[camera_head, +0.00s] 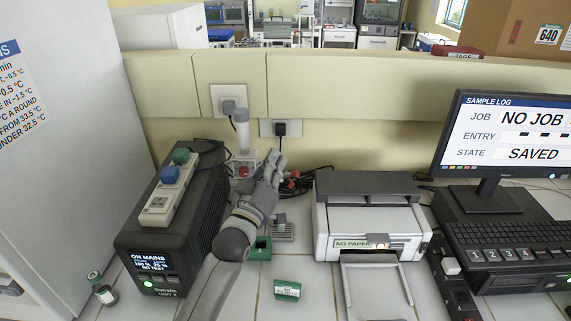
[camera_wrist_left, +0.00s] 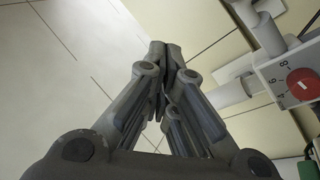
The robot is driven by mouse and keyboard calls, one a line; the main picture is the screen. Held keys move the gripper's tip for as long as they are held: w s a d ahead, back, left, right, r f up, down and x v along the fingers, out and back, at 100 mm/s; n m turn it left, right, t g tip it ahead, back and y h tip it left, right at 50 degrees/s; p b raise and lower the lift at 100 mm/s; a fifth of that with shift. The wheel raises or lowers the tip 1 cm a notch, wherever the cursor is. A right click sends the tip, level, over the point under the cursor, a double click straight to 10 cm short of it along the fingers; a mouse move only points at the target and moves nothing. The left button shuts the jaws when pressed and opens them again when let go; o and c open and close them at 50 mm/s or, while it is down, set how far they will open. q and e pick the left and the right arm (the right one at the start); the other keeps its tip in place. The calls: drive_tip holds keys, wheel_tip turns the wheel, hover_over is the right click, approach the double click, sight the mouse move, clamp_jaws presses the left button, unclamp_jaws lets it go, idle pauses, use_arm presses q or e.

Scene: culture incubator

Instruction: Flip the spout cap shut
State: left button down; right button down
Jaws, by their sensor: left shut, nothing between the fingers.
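My left gripper (camera_head: 273,157) is shut and empty, held up in front of the back wall; its fingertips meet in the left wrist view (camera_wrist_left: 165,48). To its left in the head view stands a white fixture with an upright cylinder (camera_head: 242,132) and a small box with a red knob (camera_head: 243,171). The left wrist view shows the red knob (camera_wrist_left: 302,84) close up, with a white cylinder (camera_wrist_left: 262,32) and a short sideways white tube (camera_wrist_left: 226,94). The gripper looks apart from them. I cannot make out which part is the spout cap, or whether it is shut.
A black power unit (camera_head: 170,235) with a socket strip on top stands left of my arm. A printer (camera_head: 368,220) stands to the right, then a monitor (camera_head: 510,140) and keyboard.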

sight(292, 175)
use_arm(q)
drive_tip(key=shift+w+d+f+p, duration=0.35)
drive_tip(key=shift+d+f+p, duration=0.1)
drive_tip(key=shift+d+f, duration=0.25)
drive_tip(key=shift+w+d+f+p, duration=0.3)
drive_tip(key=shift+d+f+p, duration=0.15)
drive_tip(key=shift+d+f, duration=0.15)
use_arm(e)
drive_tip(key=shift+s+d+r, duration=0.15)
drive_tip(key=shift+s+r, duration=0.15)
drive_tip(key=shift+r, duration=0.25)
drive_tip(key=shift+s+d+r, duration=0.1)
drive_tip(key=shift+s+r, duration=0.15)
drive_tip(key=shift+r, duration=0.25)
use_arm(q)
drive_tip(key=shift+f, duration=0.1)
drive_tip(key=shift+s+d+f+m+b, duration=0.15)
drive_tip(key=shift+m+b, duration=0.3)
drive_tip(key=shift+m, duration=0.35)
use_arm(e)
drive_tip(key=shift+a+f, duration=0.25)
drive_tip(key=shift+f, duration=0.2)
